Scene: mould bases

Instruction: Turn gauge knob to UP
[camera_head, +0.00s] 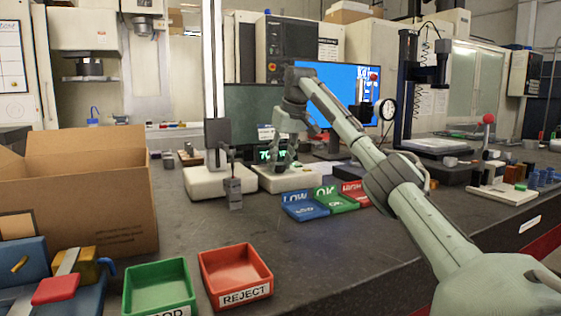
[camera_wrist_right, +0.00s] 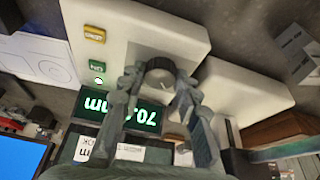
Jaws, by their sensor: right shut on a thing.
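The gauge knob (camera_wrist_right: 160,72) is a dark, round, ribbed knob on the white gauge body (camera_wrist_right: 125,38), seen in the wrist view. My right gripper (camera_wrist_right: 159,82) has a finger on each side of the knob and is shut on it. The knob's pointing direction is too small to read surely. The gauge's green lit display (camera_wrist_right: 143,117) shows upside down, with digits starting with 70 and "mm". In the head view my right gripper (camera_head: 283,164) is over the white gauge base (camera_head: 290,181) and hides the knob. My left gripper is not in view.
Beside the gauge stands another white base (camera_head: 205,184) with a grey upright part (camera_head: 235,194) in front. Blue LOW (camera_head: 304,209), green OK and red trays lie to the right. Green and red REJECT bins (camera_head: 236,274) and a cardboard box (camera_head: 88,185) are nearer left. The front middle is clear.

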